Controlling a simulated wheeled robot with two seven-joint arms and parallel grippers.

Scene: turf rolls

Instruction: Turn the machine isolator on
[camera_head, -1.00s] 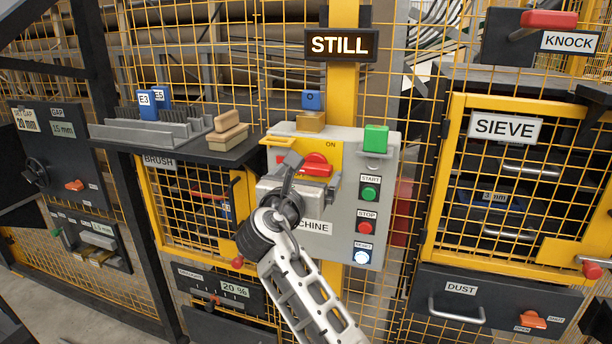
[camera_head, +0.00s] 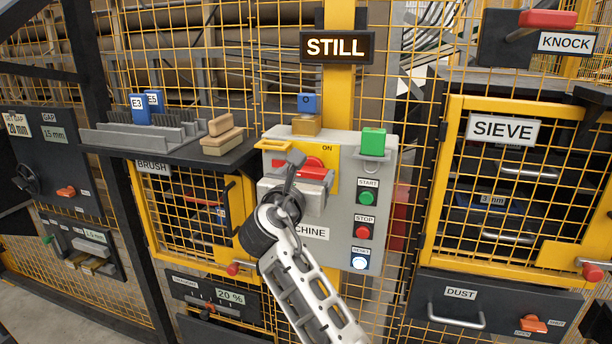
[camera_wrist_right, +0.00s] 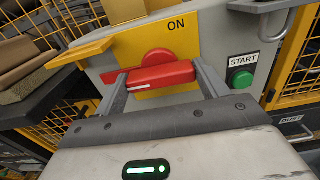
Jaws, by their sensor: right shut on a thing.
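The machine isolator is a red rotary handle (camera_head: 314,173) on a yellow plate (camera_head: 333,157) marked ON, on the grey control box (camera_head: 345,220). In the right wrist view the red handle (camera_wrist_right: 162,76) lies nearly level across the plate, with a round red hub behind it and a white line near its left end. My right gripper (camera_wrist_right: 160,85) has a finger at each end of the handle and is shut on it. In the head view my right gripper (camera_head: 298,178) hides part of the handle and the box's lower-left label. My left gripper is not in view.
START (camera_head: 367,198), STOP (camera_head: 362,232) and RESET (camera_head: 360,263) buttons sit right of the handle. A green padlock-like block (camera_head: 373,142) hangs above them. A yellow tab (camera_wrist_right: 80,52) projects left of the plate. A display (camera_head: 337,47) reads STILL. A shelf with brushes is left.

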